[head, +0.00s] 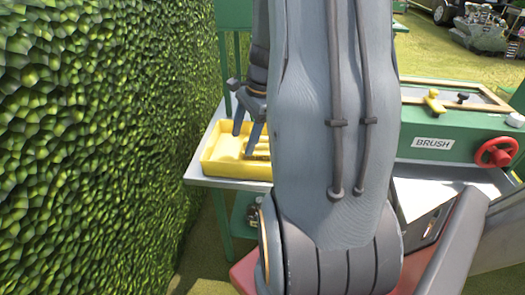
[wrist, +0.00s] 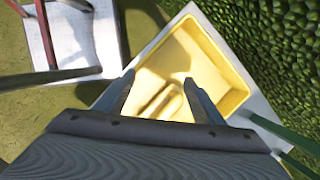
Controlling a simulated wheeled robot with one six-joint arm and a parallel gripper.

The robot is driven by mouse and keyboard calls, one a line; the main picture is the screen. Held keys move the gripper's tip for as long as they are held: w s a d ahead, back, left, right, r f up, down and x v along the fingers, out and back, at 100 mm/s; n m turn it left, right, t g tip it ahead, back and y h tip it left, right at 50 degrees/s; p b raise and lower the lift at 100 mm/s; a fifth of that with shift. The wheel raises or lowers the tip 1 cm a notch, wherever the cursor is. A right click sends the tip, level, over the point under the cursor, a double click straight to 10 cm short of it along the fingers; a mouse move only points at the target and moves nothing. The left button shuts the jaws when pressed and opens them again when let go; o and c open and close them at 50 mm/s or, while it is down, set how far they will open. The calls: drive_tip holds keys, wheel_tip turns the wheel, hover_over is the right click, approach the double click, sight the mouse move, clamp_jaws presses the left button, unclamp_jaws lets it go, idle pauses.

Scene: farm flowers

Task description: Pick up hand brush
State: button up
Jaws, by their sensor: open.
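A yellow tray (head: 222,172) stands on the table left of my arm in the head view and fills the middle of the wrist view (wrist: 228,68). An elongated yellowish object (wrist: 166,104), probably the hand brush, lies in the tray between my fingers in the wrist view. Its near end is hidden by my gripper. In the head view my arm covers the tray's right part, and only a brownish-yellow piece (head: 262,150) shows. My gripper (wrist: 159,78) is open and empty, pointing down over the tray; it also shows in the head view (head: 246,140). Its height above the object is unclear.
A tall green hedge (head: 90,140) rises left of the table (head: 200,181). Green posts stand at the table's edges. On the right are a green box labelled BRUSH (head: 432,143) and a red handwheel (head: 495,152). A white surface (wrist: 85,38) shows upper left in the wrist view.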

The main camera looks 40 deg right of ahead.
sight(257, 149)
drive_tip(key=d+m, duration=0.2)
drive_tip(key=d+f+m+t, duration=0.1)
drive_tip(key=d+m, duration=0.1)
drive_tip(key=d, duration=0.1)
drive_tip(key=d+m, duration=0.2)
drive_tip(key=d, duration=0.1)
drive_tip(key=shift+d+f, duration=0.25)
drive_tip(key=shift+f, duration=0.15)
drive_tip(key=shift+d+f+t+y, duration=0.1)
drive_tip(key=shift+f+t+y, duration=0.1)
drive_tip(key=shift+t+y, duration=0.1)
drive_tip(key=x, duration=0.7)
drive_tip(key=shift+s+f, duration=0.1)
drive_tip(key=shift+f, duration=0.15)
drive_tip(key=c, duration=1.1)
